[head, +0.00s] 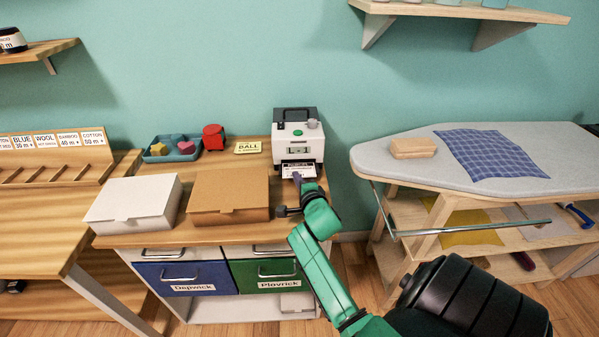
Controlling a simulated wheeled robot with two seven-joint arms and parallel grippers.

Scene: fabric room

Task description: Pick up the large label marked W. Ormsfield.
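A white label with dark print (299,170) sticks out of the front slot of a white and black label printer (312,133) on the wooden cabinet top. Its print is too small to read, so I cannot tell whether it says W. Ormsfield. My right gripper (297,178) is at the label's front edge, just below the slot. My wrist hides most of the gripper, and I cannot tell whether its fingers are closed on the label. My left gripper is not in view.
A white box (134,199) and a brown box (229,193) stand left of my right arm. Behind them are a blue tray (157,152), a red object (213,137) and a yellow card (248,147). An ironing board (460,150) stands at right.

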